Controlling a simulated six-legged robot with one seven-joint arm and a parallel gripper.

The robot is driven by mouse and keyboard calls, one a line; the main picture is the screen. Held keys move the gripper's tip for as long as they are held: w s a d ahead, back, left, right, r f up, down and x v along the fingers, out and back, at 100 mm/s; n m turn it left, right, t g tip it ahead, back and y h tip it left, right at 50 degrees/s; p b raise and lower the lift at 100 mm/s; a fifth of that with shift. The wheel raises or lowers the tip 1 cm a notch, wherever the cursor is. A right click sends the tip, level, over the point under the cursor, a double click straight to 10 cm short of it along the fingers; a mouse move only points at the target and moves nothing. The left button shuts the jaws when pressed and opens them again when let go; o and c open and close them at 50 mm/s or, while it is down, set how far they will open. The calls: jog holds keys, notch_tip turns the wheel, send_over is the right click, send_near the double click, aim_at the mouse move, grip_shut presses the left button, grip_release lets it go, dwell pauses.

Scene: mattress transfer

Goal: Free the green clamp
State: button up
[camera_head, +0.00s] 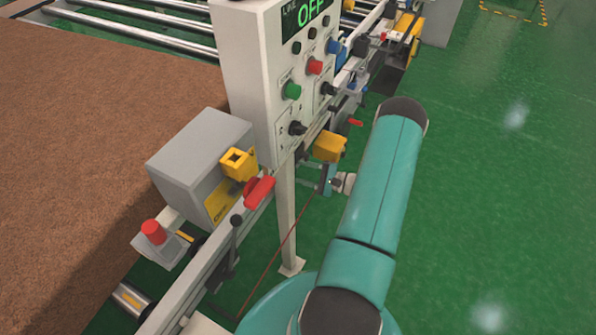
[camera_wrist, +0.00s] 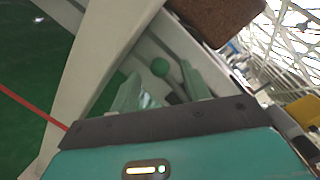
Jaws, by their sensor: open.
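I cannot tell the depth gap or any contact. In the head view I cannot make out the green clamp or the fingertips, near my teal arm.
A control panel (camera_head: 251,75) reading OFF stands on a post (camera_head: 286,215) beside the conveyor rail. A grey box (camera_head: 200,150), a red handle (camera_head: 259,192), a dark lever (camera_head: 234,240) and a yellow block (camera_head: 329,146) crowd the rail. A brown mattress (camera_head: 85,130) lies left. Green floor right is clear.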

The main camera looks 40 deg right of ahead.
jog(key=shift+x, duration=1.15)
jog(key=shift+c, duration=0.5)
grip_shut()
